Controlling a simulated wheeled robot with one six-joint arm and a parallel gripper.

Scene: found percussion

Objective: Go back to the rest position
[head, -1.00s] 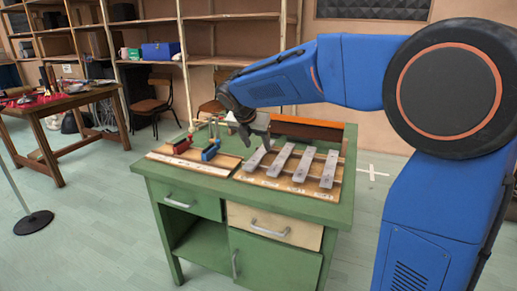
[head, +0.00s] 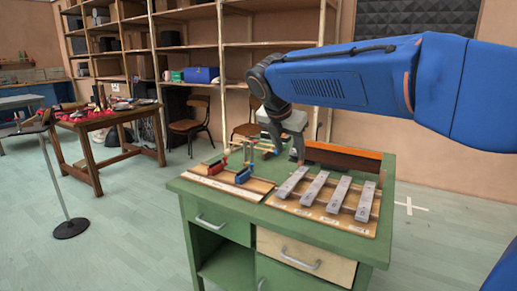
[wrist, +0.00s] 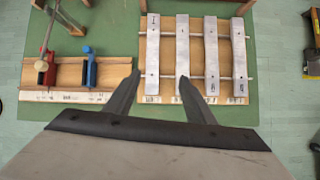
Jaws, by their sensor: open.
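The board with several grey metal bars (head: 327,197) lies to the right on the cabinet top. These bars also show in the wrist view (wrist: 195,55). The board on the left (head: 212,183) carries a red clamp (head: 218,167) and a blue clamp (head: 243,175). No object hangs from the gripper.
A brown-and-orange box (head: 340,157) stands at the back of the cabinet. A wooden table (head: 110,120) with items on red cloth, a thin stand with a round base (head: 71,228), chairs and shelves are at left and behind. Open floor lies left of the cabinet.

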